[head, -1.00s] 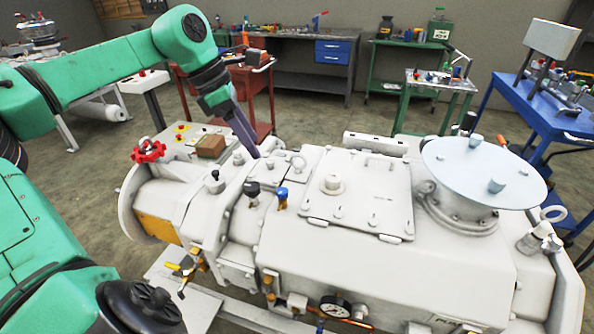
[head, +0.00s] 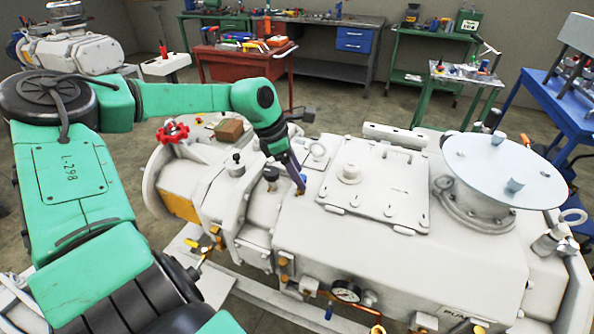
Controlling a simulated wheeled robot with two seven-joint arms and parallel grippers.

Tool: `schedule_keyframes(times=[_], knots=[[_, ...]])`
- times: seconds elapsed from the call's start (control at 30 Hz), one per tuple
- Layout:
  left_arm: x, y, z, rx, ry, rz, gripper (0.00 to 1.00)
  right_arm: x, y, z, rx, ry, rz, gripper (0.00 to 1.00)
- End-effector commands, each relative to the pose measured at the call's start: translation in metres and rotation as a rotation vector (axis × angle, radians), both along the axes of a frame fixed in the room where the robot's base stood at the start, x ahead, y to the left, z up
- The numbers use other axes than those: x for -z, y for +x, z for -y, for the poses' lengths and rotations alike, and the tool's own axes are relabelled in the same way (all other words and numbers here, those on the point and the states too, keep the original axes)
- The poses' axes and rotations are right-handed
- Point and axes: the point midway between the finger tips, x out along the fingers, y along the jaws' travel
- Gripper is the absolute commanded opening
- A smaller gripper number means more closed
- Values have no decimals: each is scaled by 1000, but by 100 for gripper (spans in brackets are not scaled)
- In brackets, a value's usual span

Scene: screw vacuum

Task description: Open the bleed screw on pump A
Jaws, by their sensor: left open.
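Pump A is probably the large white pump (head: 290,228) that fills the middle and right; its label plate (head: 456,312) is cut short and its letter cannot be read. My left gripper (head: 299,186) points down at the pump's top, over a small brass fitting (head: 300,192). It is open, and its narrow fingers hide most of the fitting; whether they touch it I cannot tell. A black-capped fitting (head: 271,174) stands just left of the gripper. Which fitting is the bleed screw is not marked. My right gripper is out of view.
A flat square cover (head: 378,180) and a round grey disc (head: 503,171) sit on the pump to the right. A red handwheel (head: 172,131) stands at its left end. A gauge (head: 346,291) is on the front. A red cart (head: 236,68) stands behind.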

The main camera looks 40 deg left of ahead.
Motion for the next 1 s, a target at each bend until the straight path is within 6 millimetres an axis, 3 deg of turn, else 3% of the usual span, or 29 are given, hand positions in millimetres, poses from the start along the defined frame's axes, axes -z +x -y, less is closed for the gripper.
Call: schedule_keyframes(times=[0.03, 0.2, 0.37, 0.7, 0.97, 1.0], knots=[[0, 0, 0, 0, 0, 0, 65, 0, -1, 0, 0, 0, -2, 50], [0, 0, 0, 0, 0, 0, 0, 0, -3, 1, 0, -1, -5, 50], [0, 0, 0, -14, 2, 0, 0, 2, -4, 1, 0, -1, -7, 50], [0, -1, 2, -260, 2, 2, 0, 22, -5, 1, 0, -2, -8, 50], [-1, -1, 2, -264, 0, 1, 0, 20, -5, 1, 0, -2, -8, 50], [-1, -1, 2, -264, 0, 1, 54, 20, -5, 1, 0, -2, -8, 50]])
